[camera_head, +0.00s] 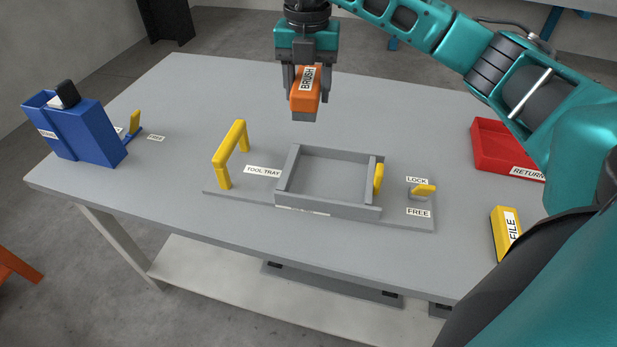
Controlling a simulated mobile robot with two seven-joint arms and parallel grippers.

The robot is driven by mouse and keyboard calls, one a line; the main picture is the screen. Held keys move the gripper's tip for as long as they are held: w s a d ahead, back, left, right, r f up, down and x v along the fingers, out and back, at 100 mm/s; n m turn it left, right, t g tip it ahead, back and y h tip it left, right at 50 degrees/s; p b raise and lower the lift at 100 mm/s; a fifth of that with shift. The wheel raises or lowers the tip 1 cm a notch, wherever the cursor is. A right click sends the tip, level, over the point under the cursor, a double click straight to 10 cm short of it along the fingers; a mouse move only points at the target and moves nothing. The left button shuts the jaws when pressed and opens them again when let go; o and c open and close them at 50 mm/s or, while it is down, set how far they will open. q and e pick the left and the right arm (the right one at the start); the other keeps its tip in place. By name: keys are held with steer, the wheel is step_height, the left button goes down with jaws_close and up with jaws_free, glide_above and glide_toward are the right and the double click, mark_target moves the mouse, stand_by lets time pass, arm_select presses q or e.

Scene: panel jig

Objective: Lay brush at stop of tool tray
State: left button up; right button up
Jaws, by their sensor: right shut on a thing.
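The orange brush (305,92), labelled BRUSH and with a grey lower end, is held above the table behind the tool tray. My right gripper (306,72) is shut on it, one finger on each side. The grey tool tray (328,205) is a shallow open frame on a base plate and looks empty. A yellow piece (378,178) stands at its right wall. A TOOL TRAY label (262,172) lies to its left. I cannot tell which wall is the stop. My left gripper is not in view.
A yellow arch handle (231,152) stands left of the tray. A yellow latch (424,190) sits between LOCK and FREE labels at right. A blue box (88,135) stands far left, a red RETURN bin (492,150) and yellow FILE block (503,232) at right.

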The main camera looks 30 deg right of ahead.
steer(key=shift+d+m, duration=0.1)
steer(key=shift+m, duration=0.3)
glide_above(308, 179)
step_height(308, 179, down, 15)
steer(key=shift+r, duration=0.15)
steer(key=shift+f, duration=2.6)
steer(key=shift+f+b, duration=0.15)
steer(key=shift+b, duration=0.15)
steer(key=o, duration=0.8)
